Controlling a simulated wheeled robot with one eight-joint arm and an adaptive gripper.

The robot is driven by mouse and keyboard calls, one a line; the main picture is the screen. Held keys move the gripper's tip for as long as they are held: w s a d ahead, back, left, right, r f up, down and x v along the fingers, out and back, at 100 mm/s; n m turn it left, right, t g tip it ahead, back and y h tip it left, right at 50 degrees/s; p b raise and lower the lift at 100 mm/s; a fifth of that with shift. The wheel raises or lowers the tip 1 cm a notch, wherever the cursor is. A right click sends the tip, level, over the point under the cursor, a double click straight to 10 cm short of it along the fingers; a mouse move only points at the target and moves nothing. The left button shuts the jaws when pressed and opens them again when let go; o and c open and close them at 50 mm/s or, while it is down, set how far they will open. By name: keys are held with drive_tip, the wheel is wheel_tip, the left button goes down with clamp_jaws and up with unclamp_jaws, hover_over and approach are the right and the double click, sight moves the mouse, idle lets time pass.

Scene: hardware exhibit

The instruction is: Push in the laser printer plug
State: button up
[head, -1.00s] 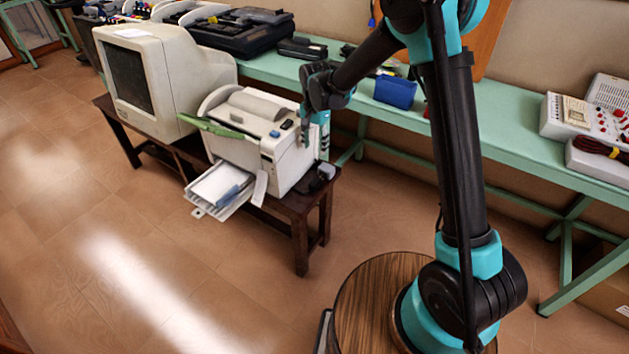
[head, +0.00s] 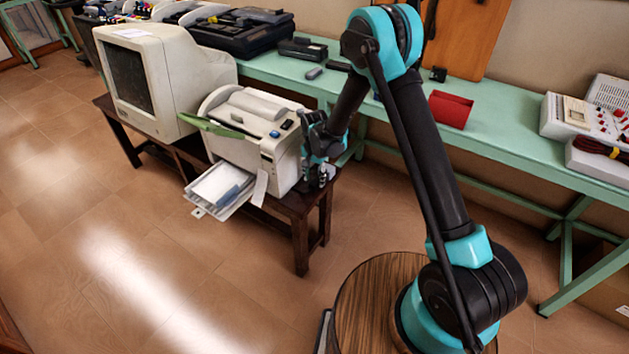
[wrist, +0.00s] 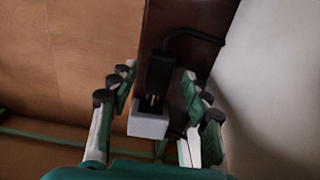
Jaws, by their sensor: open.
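In the wrist view the black plug (wrist: 160,74) lies on the dark wooden table, its cable curving off to the upper right. Its metal prongs show and point toward a small light grey socket block (wrist: 149,122). The prongs look at least partly outside the block; the exact gap is hard to tell. My gripper (wrist: 157,105) is open, with one finger on each side of the plug and block, and no clear contact shows. In the head view my gripper (head: 318,177) is low at the table's right end, beside the laser printer (head: 250,143), and largely hides the plug and block.
The printer's pale side wall (wrist: 270,80) stands close on the right in the wrist view. The dark low table (head: 300,215) also carries an old monitor (head: 150,75). A green bench (head: 500,135) with a red object (head: 451,109) runs behind. The floor in front is clear.

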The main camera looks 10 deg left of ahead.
drive_tip(key=shift+f, duration=0.7)
drive_tip(key=shift+c, duration=0.4)
clamp_jaws()
